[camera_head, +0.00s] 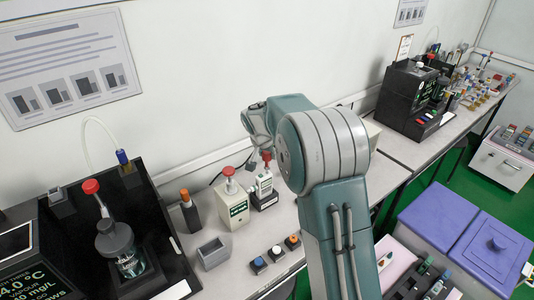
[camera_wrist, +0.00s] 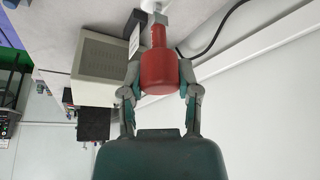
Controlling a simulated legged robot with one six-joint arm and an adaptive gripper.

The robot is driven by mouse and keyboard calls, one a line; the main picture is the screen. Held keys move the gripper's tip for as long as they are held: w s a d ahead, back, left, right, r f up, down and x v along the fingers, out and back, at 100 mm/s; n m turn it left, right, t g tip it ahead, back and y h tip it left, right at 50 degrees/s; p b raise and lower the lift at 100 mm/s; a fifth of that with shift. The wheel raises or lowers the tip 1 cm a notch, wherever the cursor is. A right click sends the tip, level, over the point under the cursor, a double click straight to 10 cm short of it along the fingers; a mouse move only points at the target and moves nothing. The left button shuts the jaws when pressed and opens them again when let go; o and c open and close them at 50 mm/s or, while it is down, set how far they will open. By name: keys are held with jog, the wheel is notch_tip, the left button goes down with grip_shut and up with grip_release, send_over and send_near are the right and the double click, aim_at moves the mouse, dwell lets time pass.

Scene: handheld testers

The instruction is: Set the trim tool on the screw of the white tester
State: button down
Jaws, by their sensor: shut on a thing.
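My gripper (camera_wrist: 158,88) is shut on the red handle of the trim tool (camera_wrist: 158,62), with one finger on each side. The tool has a grey collar, and a white part shows just past it at the picture's top edge. In the head view the red tool (camera_head: 266,156) shows just above the white tester (camera_head: 264,184), which stands upright in a black holder. My gripper (camera_head: 260,142) is partly hidden there by my arm. The tool's tip and the screw are too small or hidden, so I cannot tell whether they touch.
A beige box (camera_head: 233,206) with a red-topped piece stands left of the white tester. An orange-topped tester (camera_head: 188,212), a grey tray (camera_head: 212,252) and several coloured buttons (camera_head: 276,253) are close by. Another beige box (camera_wrist: 103,68) stands beside the tool in the wrist view.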

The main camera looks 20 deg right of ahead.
jog(key=shift+f, duration=0.85)
jog(key=shift+c, duration=1.3)
grip_release()
jog(key=v, duration=1.1)
jog(key=shift+r, duration=0.35)
jog(key=shift+s+a, duration=0.15)
jog(key=s+a+r+n+y, duration=0.1)
jog(key=s+r+n, duration=0.1)
jog(key=s, duration=1.5)
jog(key=s+a+r+n+t+y, duration=0.1)
jog(key=s+n, duration=0.4)
jog(key=s, duration=1.3)
jog(key=shift+r+t+y, duration=0.3)
jog(key=shift+r+y, duration=0.1)
jog(key=shift+r, duration=0.2)
